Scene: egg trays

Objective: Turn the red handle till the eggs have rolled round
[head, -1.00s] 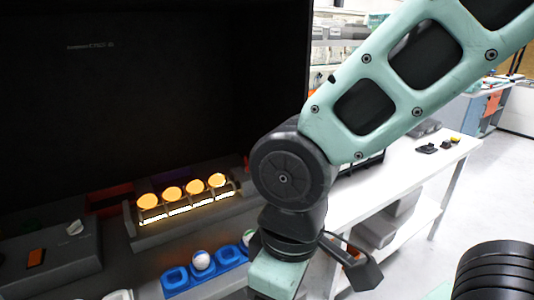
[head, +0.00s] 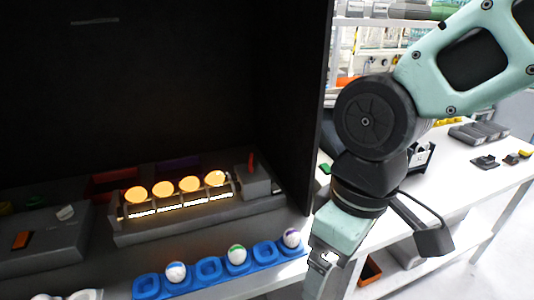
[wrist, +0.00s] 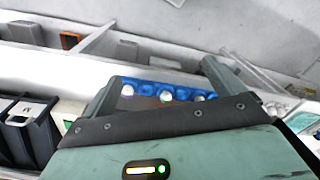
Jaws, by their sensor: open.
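In the head view, several eggs (head: 190,184) glow orange in a row on a lit rack (head: 205,213) inside the dark box. The red handle (head: 251,162) stands roughly upright on a grey block (head: 253,184) at the rack's right end. My gripper is only partly visible at the bottom of the head view, to the right of the rack and handle and apart from them. In the wrist view my gripper (wrist: 160,75) has its two fingers wide apart, with nothing held between them.
A blue tray (head: 208,268) with three white, colour-marked eggs lies in front of the rack. A grey box with an orange switch (head: 22,240) is at left. The dark box's right wall (head: 300,110) rises between the handle and the white bench (head: 460,170).

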